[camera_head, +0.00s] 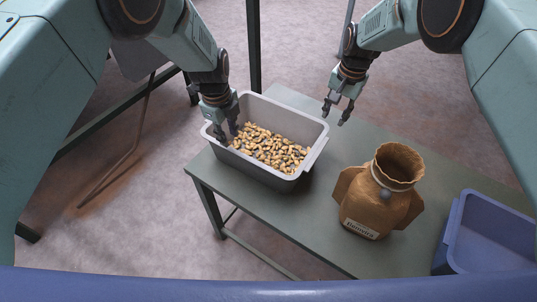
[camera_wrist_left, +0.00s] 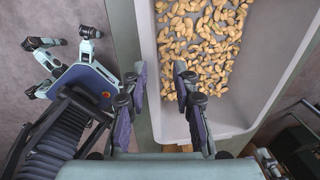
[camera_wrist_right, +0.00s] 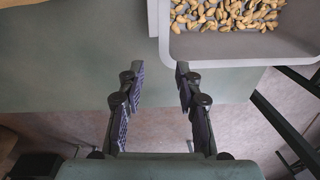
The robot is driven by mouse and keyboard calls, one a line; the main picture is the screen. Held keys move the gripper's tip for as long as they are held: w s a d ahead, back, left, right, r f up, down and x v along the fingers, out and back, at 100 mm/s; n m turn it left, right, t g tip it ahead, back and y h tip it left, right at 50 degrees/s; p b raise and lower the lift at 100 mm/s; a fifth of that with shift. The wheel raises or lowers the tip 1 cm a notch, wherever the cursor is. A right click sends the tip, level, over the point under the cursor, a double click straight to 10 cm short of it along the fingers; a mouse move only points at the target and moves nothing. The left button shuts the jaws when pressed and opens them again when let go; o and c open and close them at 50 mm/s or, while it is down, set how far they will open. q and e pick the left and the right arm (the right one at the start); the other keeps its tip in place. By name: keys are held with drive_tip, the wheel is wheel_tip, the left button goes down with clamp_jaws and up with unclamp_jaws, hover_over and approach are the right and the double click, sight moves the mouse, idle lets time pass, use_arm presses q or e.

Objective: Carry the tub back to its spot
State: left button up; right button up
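The grey tub (camera_head: 318,153), holding many nuts (camera_head: 268,147), is at the far left part of the table. Whether its base rests fully on the table is hidden. My left gripper (camera_head: 228,136) is at the tub's left end. In the left wrist view its fingers (camera_wrist_left: 160,88) are apart, one on each side of the tub's wall (camera_wrist_left: 152,110), and contact cannot be seen. My right gripper (camera_head: 336,113) is open and empty in the air beyond the tub's right end. In the right wrist view the tub (camera_wrist_right: 235,48) shows at upper right, clear of the fingers (camera_wrist_right: 160,88).
A brown nut sack (camera_head: 372,208) stands open on the green-grey table (camera_head: 290,215), right of the tub. A blue bin (camera_head: 449,232) is at the right edge of view. The tabletop between tub and sack is clear. A dark post (camera_head: 254,50) rises behind the tub.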

wheel_tip(320, 180, up, 2)
drive_tip(key=shift+d+r, duration=0.1)
drive_tip(key=shift+r, duration=0.15)
drive_tip(key=shift+s, duration=0.1)
idle(0.4)
